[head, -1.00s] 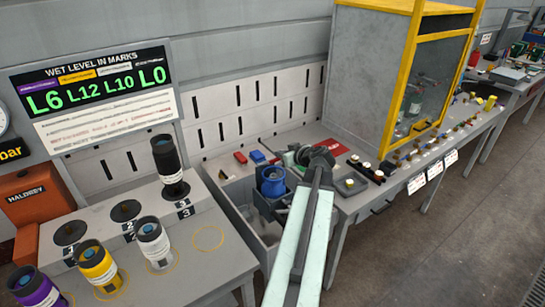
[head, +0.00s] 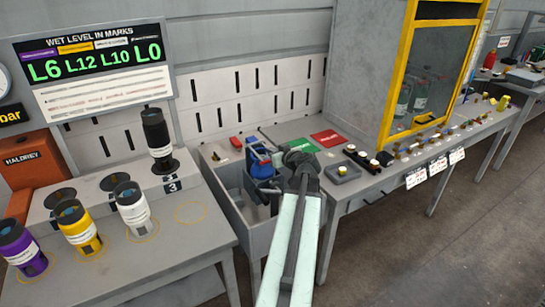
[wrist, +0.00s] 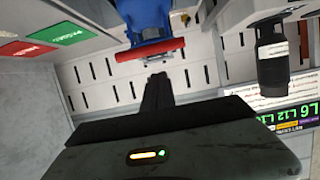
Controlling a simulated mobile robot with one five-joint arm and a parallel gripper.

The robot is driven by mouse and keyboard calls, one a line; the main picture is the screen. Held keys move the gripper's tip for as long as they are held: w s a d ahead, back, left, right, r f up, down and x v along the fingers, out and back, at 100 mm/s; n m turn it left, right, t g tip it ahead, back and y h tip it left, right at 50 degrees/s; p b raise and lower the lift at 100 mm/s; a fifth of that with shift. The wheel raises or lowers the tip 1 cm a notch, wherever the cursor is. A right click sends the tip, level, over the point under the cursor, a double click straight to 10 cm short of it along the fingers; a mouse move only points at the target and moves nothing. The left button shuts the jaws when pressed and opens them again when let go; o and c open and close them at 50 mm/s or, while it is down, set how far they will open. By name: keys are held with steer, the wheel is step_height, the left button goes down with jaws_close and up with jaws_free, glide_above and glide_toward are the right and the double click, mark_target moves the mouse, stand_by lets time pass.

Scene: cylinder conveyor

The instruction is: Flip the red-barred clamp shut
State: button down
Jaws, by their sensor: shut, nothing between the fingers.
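The clamp is a blue fixture (wrist: 150,20) with a red bar (wrist: 150,50) across it, at the top of the wrist view. In the head view its blue body (head: 262,168) stands in the grey bay left of my arm, partly covered; I cannot make out the red bar there. My gripper (wrist: 157,76) is shut and empty. Its dark fingertips point at the red bar, with a small gap between them in the wrist view; whether they touch is not clear. The fingertips are hard to make out in the head view.
Red and green pads (head: 327,139) lie on the bench right of the clamp. Black, white, yellow and purple cylinders (head: 131,205) stand on the left table. A slotted wall panel (head: 215,103) is behind.

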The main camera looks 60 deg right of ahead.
steer(key=f+b, duration=0.1)
steer(key=s+f+b, duration=0.1)
steer(key=f+b, duration=0.1)
steer(key=a+f+b, duration=0.1)
steer(key=shift+s+f, duration=0.15)
steer(key=shift+f, duration=0.2)
steer(key=shift+b, duration=0.35)
steer(key=shift+r, duration=0.1)
